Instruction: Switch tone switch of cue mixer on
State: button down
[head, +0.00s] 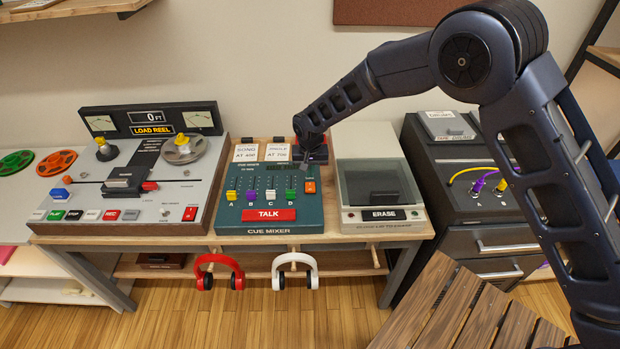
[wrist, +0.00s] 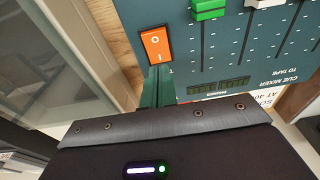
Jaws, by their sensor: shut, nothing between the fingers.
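The cue mixer (head: 228,222) is a teal box with a wooden edge on the workbench. Its orange rocker switch (head: 310,187) sits to the right of the coloured faders. In the wrist view the orange rocker (wrist: 156,46) shows a white O at its upper end and a white I at its lower end. I cannot tell which end is pressed in. My gripper (head: 305,157) is over the mixer's back right part. In the wrist view its fingers (wrist: 158,74) are shut and empty, with tips close below the rocker; contact cannot be told.
A reel tape deck (head: 80,213) stands to the left, and a lidded eraser unit (head: 386,215) close on the right. White cards (head: 258,153) stand behind the mixer's faders. Red headphones (head: 221,262) and white headphones (head: 296,258) hang below the bench edge.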

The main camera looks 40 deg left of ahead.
aim_at(310, 183)
notch_tip(310, 183, up, 11)
jog(key=shift+w+a+f, duration=0.2)
jog(key=shift+w+a, duration=0.25)
dwell(0.4)
jog(key=w+d+r+m, duration=0.1)
jog(key=w+d+r, duration=0.6)
jog(key=w+d, duration=0.15)
jog(key=w+d+r+m, duration=0.1)
jog(key=w+d+r, duration=0.65)
jog(key=w, duration=0.25)
jog(key=w+d+r+m+t, duration=0.1)
jog(key=w+d+r, duration=0.25)
jog(key=d, duration=0.85)
jog(key=w+d+r+m, duration=0.1)
jog(key=w+d+r, duration=0.3)
jog(key=d, duration=0.7)
jog(key=w+d+r+m+t, duration=0.15)
jog(key=d+r, duration=0.35)
jog(key=d, duration=0.7)
jog(key=s+d+r, duration=0.2)
jog(key=s+d, duration=0.1)
jog(key=d, duration=1)
jog(key=s+d+f+m, duration=0.1)
jog(key=s+d+f, duration=0.1)
jog(key=s+d, duration=0.5)
jog(key=s+d+f+m+t+h, duration=0.1)
jog(key=s+d+f+m, duration=0.1)
jog(key=s+d, duration=0.6)
jog(key=d, duration=0.3)
